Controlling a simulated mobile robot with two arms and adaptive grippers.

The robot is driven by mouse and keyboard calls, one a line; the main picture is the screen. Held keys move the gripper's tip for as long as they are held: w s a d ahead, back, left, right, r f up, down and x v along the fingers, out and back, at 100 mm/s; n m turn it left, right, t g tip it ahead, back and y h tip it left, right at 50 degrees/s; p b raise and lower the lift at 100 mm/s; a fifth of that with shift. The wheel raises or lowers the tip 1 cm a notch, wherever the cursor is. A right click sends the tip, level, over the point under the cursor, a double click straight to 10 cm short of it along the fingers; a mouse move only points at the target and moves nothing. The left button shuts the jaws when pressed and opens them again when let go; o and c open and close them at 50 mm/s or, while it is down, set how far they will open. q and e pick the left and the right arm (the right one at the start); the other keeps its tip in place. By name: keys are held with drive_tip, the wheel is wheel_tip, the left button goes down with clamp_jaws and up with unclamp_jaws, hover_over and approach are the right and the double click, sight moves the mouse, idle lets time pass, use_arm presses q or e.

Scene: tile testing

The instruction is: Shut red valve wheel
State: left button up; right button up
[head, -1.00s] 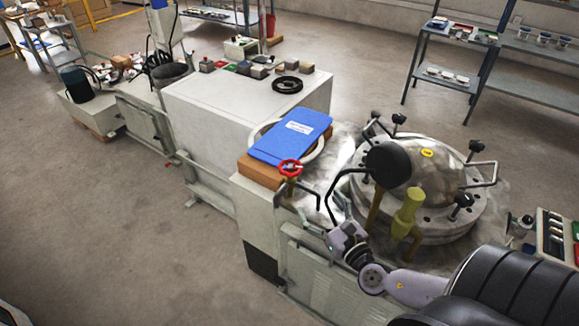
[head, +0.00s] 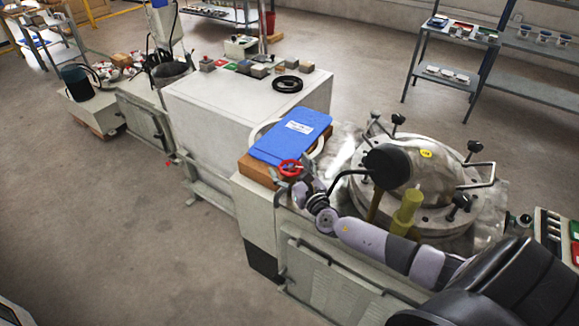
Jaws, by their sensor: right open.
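The small red valve wheel (head: 291,168) stands at the front corner of the white machine block, just in front of the blue folder. My right arm comes in from the lower right. My right gripper (head: 299,184) is at the wheel's lower right side, very close to it. It is open, but the fingers are small and partly hidden by my own wrist. I cannot tell if they touch the wheel. The valve's stem below the wheel is hidden behind the gripper. My left gripper is not in view.
A blue folder (head: 291,137) lies on a brown block (head: 258,172) beside the wheel. A yellow-green valve body (head: 406,212) is near my forearm.

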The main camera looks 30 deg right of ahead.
drive_tip(key=shift+w, duration=0.1)
drive_tip(key=shift+c, duration=0.2)
drive_tip(key=c, duration=1.1)
drive_tip(key=shift+r, duration=0.1)
